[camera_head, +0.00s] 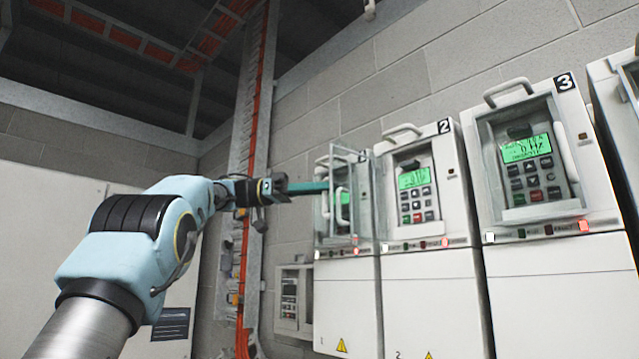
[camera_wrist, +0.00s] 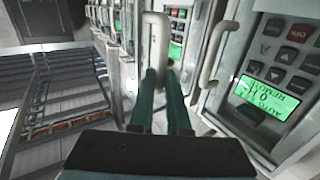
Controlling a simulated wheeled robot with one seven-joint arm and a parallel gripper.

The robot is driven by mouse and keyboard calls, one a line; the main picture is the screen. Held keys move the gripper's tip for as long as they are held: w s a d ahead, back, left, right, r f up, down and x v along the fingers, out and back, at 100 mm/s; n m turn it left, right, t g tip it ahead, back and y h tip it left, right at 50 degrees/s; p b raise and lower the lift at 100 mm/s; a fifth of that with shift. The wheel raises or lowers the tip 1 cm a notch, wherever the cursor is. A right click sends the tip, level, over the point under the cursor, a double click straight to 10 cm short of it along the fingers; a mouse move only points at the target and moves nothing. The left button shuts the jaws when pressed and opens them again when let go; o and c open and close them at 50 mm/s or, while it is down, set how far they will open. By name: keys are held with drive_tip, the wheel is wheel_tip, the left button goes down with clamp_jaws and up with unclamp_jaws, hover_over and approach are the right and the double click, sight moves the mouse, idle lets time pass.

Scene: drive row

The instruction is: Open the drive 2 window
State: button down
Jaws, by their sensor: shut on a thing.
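Drive 2 (camera_head: 415,243) is the cabinet marked 2 in the head view. Its keypad (camera_head: 417,203) and green display (camera_head: 413,178) show uncovered. Its framed clear window (camera_head: 357,151) stands swung out to the left from the cabinet, in front of the drive to the left. My gripper (camera_head: 326,187) is at the window's free edge. In the wrist view my teal fingers (camera_wrist: 164,95) are shut on the upright pale window handle (camera_wrist: 156,45). The exact contact is partly hidden by the fingers.
Drive 3 (camera_head: 545,255), right of drive 2, has its window closed. The left neighbour's keypad and display (camera_wrist: 262,100) lie close right of my fingers in the wrist view, with another handle (camera_wrist: 219,48) between. A cable ladder (camera_head: 250,120) stands behind my arm.

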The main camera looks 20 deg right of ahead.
drive_tip(key=shift+w+d+f, duration=0.1)
drive_tip(key=shift+d+f, duration=0.05)
drive_tip(key=shift+f, duration=0.1)
drive_tip(key=c, duration=1.2)
unclamp_jaws()
drive_tip(key=shift+d, duration=0.15)
drive_tip(key=o, duration=0.3)
drive_tip(key=shift+r, duration=0.1)
drive_tip(key=p+v, duration=0.1)
drive_tip(key=v, duration=1)
